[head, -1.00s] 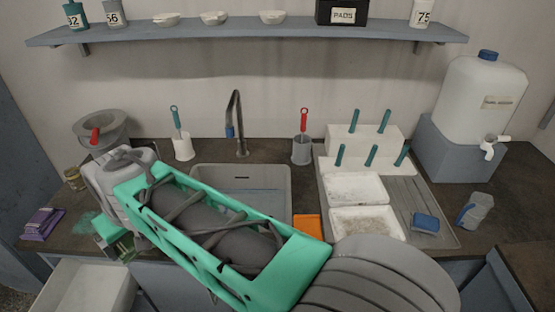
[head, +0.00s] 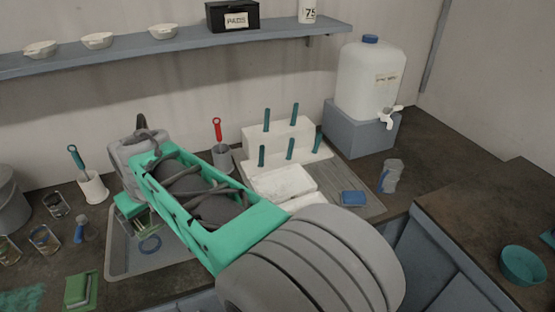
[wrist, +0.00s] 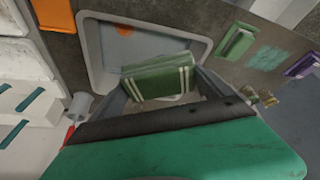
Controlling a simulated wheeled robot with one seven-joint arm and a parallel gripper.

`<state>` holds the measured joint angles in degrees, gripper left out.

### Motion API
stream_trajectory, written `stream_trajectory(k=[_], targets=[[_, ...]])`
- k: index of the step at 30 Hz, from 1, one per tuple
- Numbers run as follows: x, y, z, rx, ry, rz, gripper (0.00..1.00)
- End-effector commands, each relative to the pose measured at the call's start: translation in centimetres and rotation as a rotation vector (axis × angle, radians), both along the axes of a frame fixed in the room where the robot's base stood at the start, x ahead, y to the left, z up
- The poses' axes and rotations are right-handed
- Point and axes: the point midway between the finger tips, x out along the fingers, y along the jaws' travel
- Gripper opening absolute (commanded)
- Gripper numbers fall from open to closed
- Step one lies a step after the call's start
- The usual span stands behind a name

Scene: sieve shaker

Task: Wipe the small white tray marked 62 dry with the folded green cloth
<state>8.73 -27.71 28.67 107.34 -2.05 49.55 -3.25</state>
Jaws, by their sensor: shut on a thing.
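My gripper (head: 130,208) is shut on a folded green cloth (wrist: 160,82) with pale stripes, held above the grey sink (head: 118,262). In the head view only a small part of the held cloth (head: 143,222) shows below the fingers. Two white trays lie on the drainboard to the right of my gripper. The back tray (head: 283,182) is mostly clear in the head view, while the front one (head: 306,203) is largely hidden by my arm. No number is readable on either, so I cannot tell which is 62.
A second folded green cloth (head: 80,290) lies on the counter left of the sink. A white rack with teal pegs (head: 278,137) stands behind the trays, a blue sponge (head: 353,198) to their right. A red-handled brush in a grey cup (head: 221,156) stands behind my arm.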

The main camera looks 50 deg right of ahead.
Motion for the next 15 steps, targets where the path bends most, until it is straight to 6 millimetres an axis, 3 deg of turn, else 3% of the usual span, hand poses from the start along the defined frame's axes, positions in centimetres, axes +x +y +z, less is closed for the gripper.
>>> stream_trajectory(k=[3, 8, 11, 15], targets=[[2.0, -6.6, 0.3, -0.003, 0.012, -0.076, 0.58], [3.1, -16.3, -0.7, -0.003, 0.015, -0.168, 0.58], [2.6, -22.5, -1.9, -0.001, 0.016, -0.223, 0.58], [0.4, -30.8, -3.9, 0.004, 0.010, -0.299, 0.58]])
